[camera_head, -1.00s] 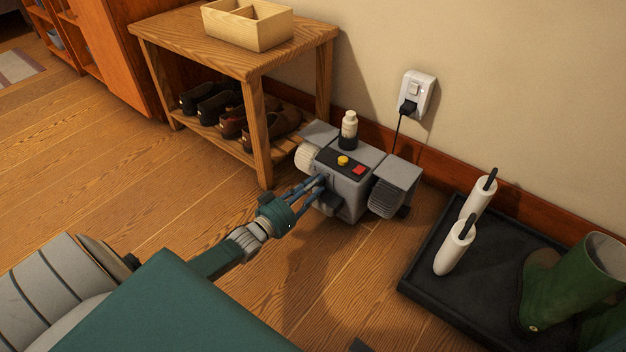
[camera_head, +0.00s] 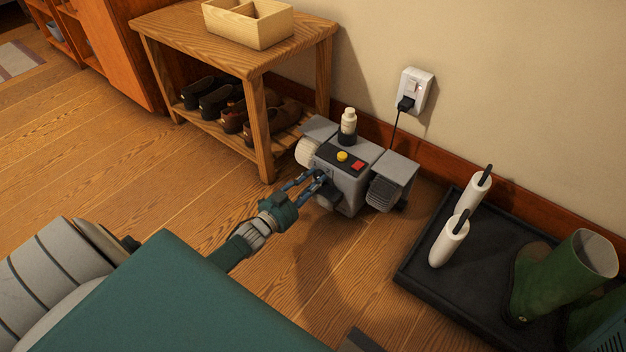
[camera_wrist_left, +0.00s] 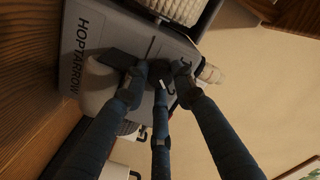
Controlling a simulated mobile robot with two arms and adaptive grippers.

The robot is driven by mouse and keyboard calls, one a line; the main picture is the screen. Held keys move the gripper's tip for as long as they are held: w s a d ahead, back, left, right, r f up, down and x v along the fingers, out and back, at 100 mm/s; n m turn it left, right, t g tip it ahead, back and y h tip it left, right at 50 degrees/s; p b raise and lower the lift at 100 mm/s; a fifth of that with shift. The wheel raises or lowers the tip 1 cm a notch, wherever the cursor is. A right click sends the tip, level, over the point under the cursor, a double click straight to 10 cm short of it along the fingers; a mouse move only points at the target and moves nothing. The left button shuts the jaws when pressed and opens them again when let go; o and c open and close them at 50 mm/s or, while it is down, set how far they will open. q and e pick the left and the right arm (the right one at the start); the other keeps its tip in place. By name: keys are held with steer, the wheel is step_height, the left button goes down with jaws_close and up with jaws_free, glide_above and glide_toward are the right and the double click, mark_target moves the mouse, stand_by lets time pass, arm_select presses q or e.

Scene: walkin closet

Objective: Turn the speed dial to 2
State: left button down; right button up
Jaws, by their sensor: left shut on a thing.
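The grey shoe-polishing machine (camera_head: 343,192) stands on the floor by the wall, with a yellow button (camera_head: 342,156) and a red switch (camera_head: 358,165) on its dark top panel. My left gripper (camera_head: 322,179) reaches its front face, where the speed dial sits. In the left wrist view my left gripper (camera_wrist_left: 158,82) has its fingers closed around the small dark dial, which they mostly hide. A short white mark shows between the fingers, and printed scale marks are partly covered. The dial's setting cannot be read. My right gripper is not in view.
A wooden shoe bench (camera_head: 268,62) stands behind left, holding shoes and a wooden box (camera_head: 248,24). A black tray (camera_head: 425,262) with white rolls and green boots (camera_head: 565,275) lies at right. The power cord runs to a wall outlet (camera_head: 415,90). Floor in front is clear.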

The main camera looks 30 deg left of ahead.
arm_select(q)
steer(key=shift+r, duration=0.1)
stand_by(0.5)
steer(key=c, duration=1.4)
jaws_free()
steer(key=shift+m, duration=0.3)
steer(key=shift+s, duration=0.6)
steer(key=s, duration=0.6)
steer(key=shift+s+a+r, duration=0.2)
steer(key=shift+s+a, duration=0.1)
steer(key=shift+s, duration=0.1)
steer(key=shift+d, duration=0.1)
